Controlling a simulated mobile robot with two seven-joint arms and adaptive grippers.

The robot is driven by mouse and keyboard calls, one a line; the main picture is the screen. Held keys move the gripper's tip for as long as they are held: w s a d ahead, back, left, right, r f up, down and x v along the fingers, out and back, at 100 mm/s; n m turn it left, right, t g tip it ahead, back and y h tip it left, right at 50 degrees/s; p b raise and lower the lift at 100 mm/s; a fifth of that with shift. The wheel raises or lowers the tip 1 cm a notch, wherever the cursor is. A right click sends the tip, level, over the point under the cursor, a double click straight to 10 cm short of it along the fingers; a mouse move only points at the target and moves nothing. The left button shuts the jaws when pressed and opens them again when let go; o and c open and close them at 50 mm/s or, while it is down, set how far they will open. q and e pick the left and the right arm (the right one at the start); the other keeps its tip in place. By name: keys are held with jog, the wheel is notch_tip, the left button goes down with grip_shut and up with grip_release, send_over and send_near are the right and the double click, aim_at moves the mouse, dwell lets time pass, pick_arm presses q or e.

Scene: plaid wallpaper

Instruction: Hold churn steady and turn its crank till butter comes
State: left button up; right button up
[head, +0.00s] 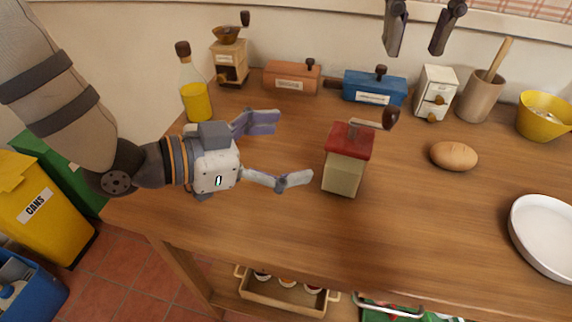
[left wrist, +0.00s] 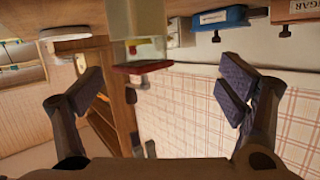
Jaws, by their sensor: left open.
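The churn (head: 343,174) is a small cream box with a red lid (head: 349,141), standing upright on the wooden table. In the left wrist view the churn (left wrist: 140,22) appears upside down, ahead and between the spread fingers. My right gripper (head: 420,45) hangs at the top of the head view, its two fingers apart and empty, above and behind the churn.
A bottle of yellow liquid (head: 196,100), a grinder (head: 230,62), orange (head: 291,78) and blue (head: 374,87) boxes, a small drawer cabinet (head: 435,92) and a utensil crock (head: 480,98) line the back. A loaf (head: 453,156) and a white plate (head: 545,235) lie right. Table space in front is clear.

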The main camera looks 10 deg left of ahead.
aim_at(345, 166)
pick_arm(q)
jog(key=shift+s+d+f+n+g+y, duration=0.15)
jog(key=shift+s+d+f+g, duration=0.2)
jog(key=shift+s, duration=0.25)
jog(key=shift+s+d+f+n+g+y, duration=0.15)
jog(key=shift+s+d+f+g, duration=0.1)
jog(key=shift+s+f, duration=0.25)
jog(key=shift+d+f, duration=0.2)
jog(key=x, duration=1.1)
jog(key=shift+w+d, duration=0.1)
jog(key=shift+w, duration=0.1)
jog(key=c, duration=1.6)
